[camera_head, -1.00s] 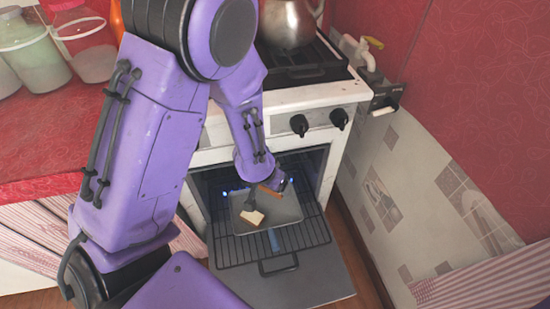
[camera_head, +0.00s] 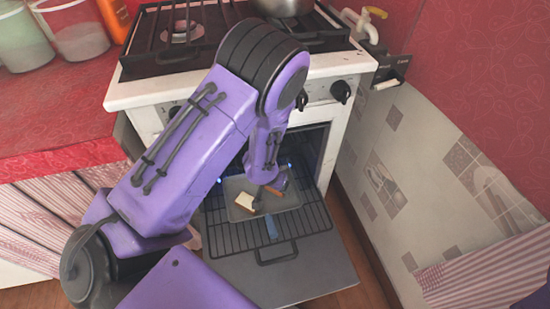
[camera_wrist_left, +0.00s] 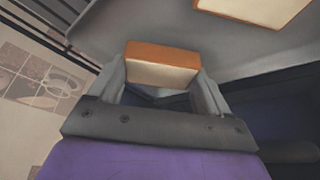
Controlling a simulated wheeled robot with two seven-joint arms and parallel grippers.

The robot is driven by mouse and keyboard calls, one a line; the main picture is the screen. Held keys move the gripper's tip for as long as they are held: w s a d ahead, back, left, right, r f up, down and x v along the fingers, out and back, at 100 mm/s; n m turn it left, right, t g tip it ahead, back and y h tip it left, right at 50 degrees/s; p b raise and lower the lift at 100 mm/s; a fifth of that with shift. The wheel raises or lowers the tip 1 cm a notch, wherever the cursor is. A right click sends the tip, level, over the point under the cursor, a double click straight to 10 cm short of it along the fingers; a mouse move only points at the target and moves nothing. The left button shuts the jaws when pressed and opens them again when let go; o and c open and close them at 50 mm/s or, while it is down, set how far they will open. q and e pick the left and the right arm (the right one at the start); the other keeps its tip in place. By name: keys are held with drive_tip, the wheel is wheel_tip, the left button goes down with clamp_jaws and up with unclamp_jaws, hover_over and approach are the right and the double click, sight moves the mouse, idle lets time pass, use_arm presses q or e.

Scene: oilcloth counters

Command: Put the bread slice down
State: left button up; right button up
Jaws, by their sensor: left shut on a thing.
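My left gripper (camera_head: 272,187) reaches into the open oven, over a grey tray (camera_head: 287,204). It is shut on a bread slice (camera_wrist_left: 162,64) with brown crust and a pale face, between its two fingers in the left wrist view. In the head view the held slice (camera_head: 275,191) is partly hidden by the gripper. A second bread slice (camera_head: 244,202) lies on the left part of the tray and shows at the top of the left wrist view (camera_wrist_left: 255,8). I cannot tell whether the held slice touches the tray. My right gripper is not in view.
The tray rests on a pulled-out wire rack (camera_head: 237,238) above the lowered oven door (camera_head: 300,275). The white stove (camera_head: 347,62) frames the opening closely. A red counter (camera_head: 60,120) with jars stands left, a tiled wall (camera_head: 400,170) right.

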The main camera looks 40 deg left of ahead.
use_arm(q)
drive_tip(key=shift+f, duration=0.6)
drive_tip(key=shift+f+b, duration=0.15)
drive_tip(key=shift+b, duration=0.15)
drive_tip(key=o, duration=0.9)
drive_tip(key=shift+o, duration=0.2)
drive_tip(key=p+v, duration=0.4)
drive_tip(key=v, duration=0.8)
